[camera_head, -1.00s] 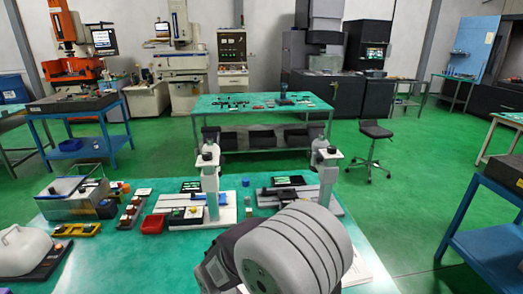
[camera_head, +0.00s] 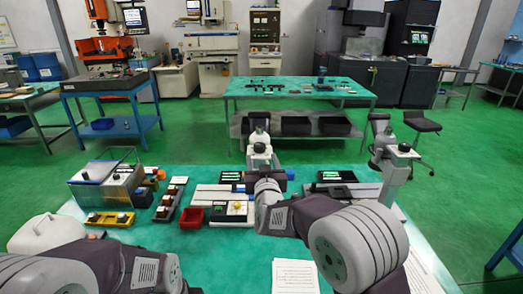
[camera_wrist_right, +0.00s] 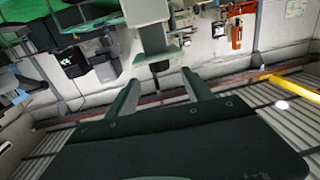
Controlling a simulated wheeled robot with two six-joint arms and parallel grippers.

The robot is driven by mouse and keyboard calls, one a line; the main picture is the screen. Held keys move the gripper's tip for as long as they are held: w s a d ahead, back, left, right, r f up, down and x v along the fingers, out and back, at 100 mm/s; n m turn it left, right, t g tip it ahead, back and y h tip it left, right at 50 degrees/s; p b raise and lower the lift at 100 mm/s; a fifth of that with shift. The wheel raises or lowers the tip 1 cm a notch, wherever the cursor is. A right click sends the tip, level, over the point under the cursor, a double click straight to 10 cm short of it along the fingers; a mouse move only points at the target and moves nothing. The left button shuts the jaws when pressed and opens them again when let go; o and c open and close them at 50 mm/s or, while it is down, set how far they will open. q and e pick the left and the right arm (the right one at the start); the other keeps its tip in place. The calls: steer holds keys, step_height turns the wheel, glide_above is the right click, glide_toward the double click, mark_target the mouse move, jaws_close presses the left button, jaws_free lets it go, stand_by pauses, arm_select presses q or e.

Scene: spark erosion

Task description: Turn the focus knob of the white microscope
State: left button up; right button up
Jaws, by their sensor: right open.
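The white microscope (camera_head: 258,147) stands on its pale base plate at the table's middle, with black eyepiece on top. My right wrist covers its lower column in the head view. In the right wrist view, which is upside down, the microscope (camera_wrist_right: 155,38) shows just beyond and between the open fingers of my right gripper (camera_wrist_right: 160,78). Nothing is held; I cannot tell whether a finger touches. The focus knob is not clear to see. My left arm shows at lower left, its gripper out of view.
A second, greyer microscope (camera_head: 395,158) stands to the right. A red bin (camera_head: 192,218), a yellow tray (camera_head: 109,219) and a clear-sided box (camera_head: 106,185) lie left. White papers (camera_head: 294,276) lie in front. The green tabletop (camera_head: 222,253) is bare between left arm and papers.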

mark_target(260, 150)
steer(key=w, duration=0.3)
steer(key=w+p, duration=0.1)
steer(key=w, duration=0.2)
steer(key=w+p, duration=0.1)
steer(key=w, duration=0.2)
steer(key=shift+w+a+f, duration=0.1)
steer(key=shift+w+a, duration=0.05)
steer(key=shift+a, duration=0.15)
arm_select(q)
step_height(260, 150, up, 2)
steer(key=shift+w+r, duration=0.1)
